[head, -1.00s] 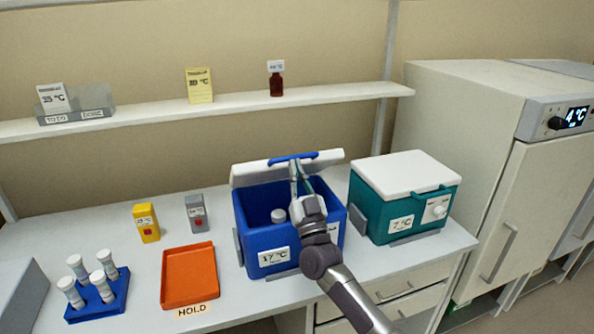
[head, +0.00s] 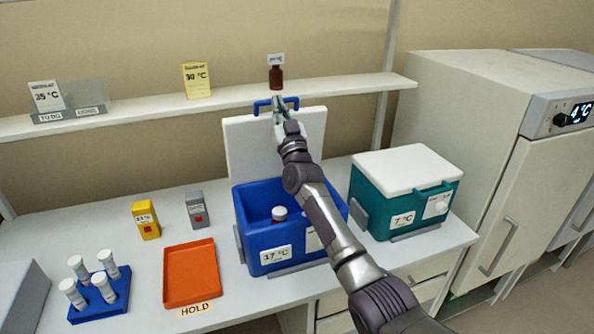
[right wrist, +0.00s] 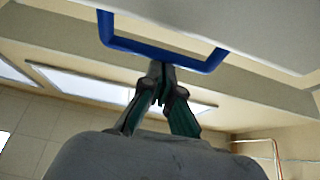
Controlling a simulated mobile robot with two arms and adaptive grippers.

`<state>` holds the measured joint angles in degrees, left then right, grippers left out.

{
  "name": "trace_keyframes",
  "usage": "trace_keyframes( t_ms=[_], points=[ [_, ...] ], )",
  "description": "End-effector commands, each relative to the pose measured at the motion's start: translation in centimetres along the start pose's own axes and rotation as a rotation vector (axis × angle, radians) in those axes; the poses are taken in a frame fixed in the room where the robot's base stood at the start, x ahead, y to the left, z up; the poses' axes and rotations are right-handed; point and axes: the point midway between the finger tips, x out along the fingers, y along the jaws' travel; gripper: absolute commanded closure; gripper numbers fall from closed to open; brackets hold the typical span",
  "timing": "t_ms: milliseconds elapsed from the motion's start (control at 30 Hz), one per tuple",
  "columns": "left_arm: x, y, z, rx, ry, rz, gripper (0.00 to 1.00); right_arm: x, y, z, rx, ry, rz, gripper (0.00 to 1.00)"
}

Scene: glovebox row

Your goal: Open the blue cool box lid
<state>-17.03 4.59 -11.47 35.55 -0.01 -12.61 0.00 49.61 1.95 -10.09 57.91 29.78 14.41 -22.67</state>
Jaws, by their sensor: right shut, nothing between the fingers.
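The blue cool box (head: 262,236) labelled 17 °C stands on the bench in the head view. Its white lid (head: 250,150) is swung up and stands about upright at the back of the box. A blue handle (head: 262,104) is at the lid's top edge. A white-capped vial (head: 279,214) is inside the open box. My right gripper (head: 279,104) is shut and empty, up at the lid's top edge by the handle. The right wrist view shows the closed fingers (right wrist: 162,85) just beneath the blue handle (right wrist: 165,52); whether they touch is unclear. My left gripper is out of view.
A teal cool box (head: 405,200) with its white lid closed stands to the right. An orange tray (head: 190,275), a blue vial rack (head: 100,303), and yellow and grey timers are to the left. A shelf (head: 180,112) with a brown bottle (head: 276,77) runs behind the lid.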

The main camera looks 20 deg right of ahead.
Motion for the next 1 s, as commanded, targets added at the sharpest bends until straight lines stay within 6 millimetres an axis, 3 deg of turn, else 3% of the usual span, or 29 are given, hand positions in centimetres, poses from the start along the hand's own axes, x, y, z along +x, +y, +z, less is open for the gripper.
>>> trace_keyframes(
  t_ms=[300,1000],
  points=[
    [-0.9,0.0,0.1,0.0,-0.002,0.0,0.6,1.6,0.0,0.8,0.0,-0.087,-0.001,1.0],
    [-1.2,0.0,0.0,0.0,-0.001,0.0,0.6,1.6,0.2,0.6,-0.001,-0.093,-0.002,1.0]
  ],
)
